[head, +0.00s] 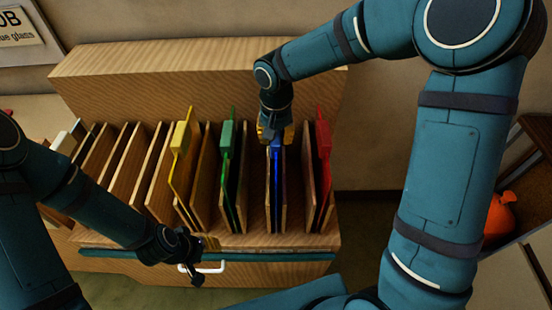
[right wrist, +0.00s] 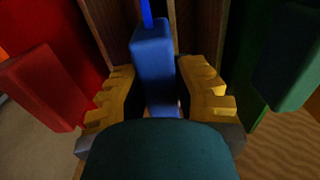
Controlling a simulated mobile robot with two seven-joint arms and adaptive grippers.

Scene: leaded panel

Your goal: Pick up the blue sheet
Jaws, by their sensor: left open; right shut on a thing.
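The blue sheet (head: 275,185) stands upright in a slot of the wooden rack, between the green and red sheets. Its blue tab (right wrist: 153,65) is between the yellow fingers of my right gripper (right wrist: 160,92) in the right wrist view. In the head view my right gripper (head: 275,133) is over the top of the blue sheet and shut on its tab, and the gripper hides part of the tab. My left gripper (head: 203,256) is open and empty at the front of the rack, near the white handle (head: 204,267).
The wooden rack (head: 200,58) has several upright dividers. A yellow sheet (head: 180,160), a green sheet (head: 227,160) and a red sheet (head: 324,150) stand in other slots. The green and red tabs flank my right gripper. An orange object (head: 500,215) is at the right.

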